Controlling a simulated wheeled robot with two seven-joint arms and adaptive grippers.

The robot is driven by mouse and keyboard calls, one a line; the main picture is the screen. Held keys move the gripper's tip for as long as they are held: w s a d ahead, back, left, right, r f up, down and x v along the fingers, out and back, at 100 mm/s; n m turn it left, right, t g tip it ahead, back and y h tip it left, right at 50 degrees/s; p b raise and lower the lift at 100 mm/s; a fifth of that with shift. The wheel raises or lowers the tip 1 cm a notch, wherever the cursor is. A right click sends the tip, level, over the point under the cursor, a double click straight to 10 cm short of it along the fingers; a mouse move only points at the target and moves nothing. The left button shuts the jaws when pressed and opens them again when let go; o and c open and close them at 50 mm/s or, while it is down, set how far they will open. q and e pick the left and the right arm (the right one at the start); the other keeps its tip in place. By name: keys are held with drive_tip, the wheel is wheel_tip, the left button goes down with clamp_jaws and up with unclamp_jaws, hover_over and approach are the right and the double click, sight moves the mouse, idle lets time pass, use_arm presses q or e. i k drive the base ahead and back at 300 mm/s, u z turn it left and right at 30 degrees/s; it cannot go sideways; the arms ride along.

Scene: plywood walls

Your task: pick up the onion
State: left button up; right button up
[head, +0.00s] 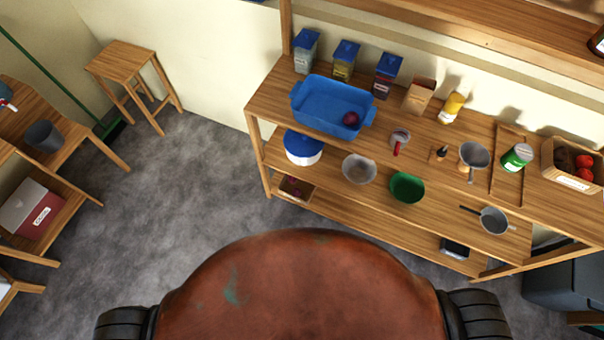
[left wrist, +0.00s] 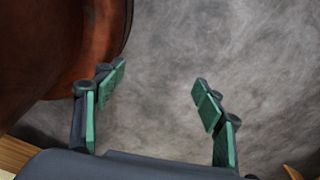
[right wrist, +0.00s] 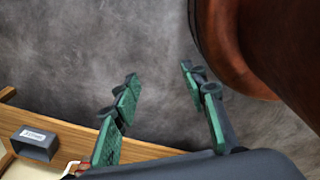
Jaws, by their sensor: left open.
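A dark purple-red round thing, which looks like the onion (head: 351,118), lies inside a blue tub (head: 313,127) at its right end. The tub stands on the upper board of the wooden shelf. Neither gripper shows in the head view. My left gripper (left wrist: 158,78) is open and empty above the grey floor in the left wrist view. My right gripper (right wrist: 158,73) has its fingers apart with nothing between them in the right wrist view. Both are away from the onion.
The shelf (head: 262,97) also bears canisters, a paper bag (head: 419,95), a yellow bottle (head: 452,107), pans and bowls. A crate (head: 567,182) with red produce stands at right. A stool (head: 120,61) and a side table are at left. The grey floor (head: 185,180) between is clear.

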sight(296, 191)
drive_tip(key=u, duration=1.65)
drive_tip(key=i, duration=3.3)
drive_tip(key=z, duration=4.3)
drive_tip(key=i, duration=1.05)
drive_tip(key=z, duration=0.05)
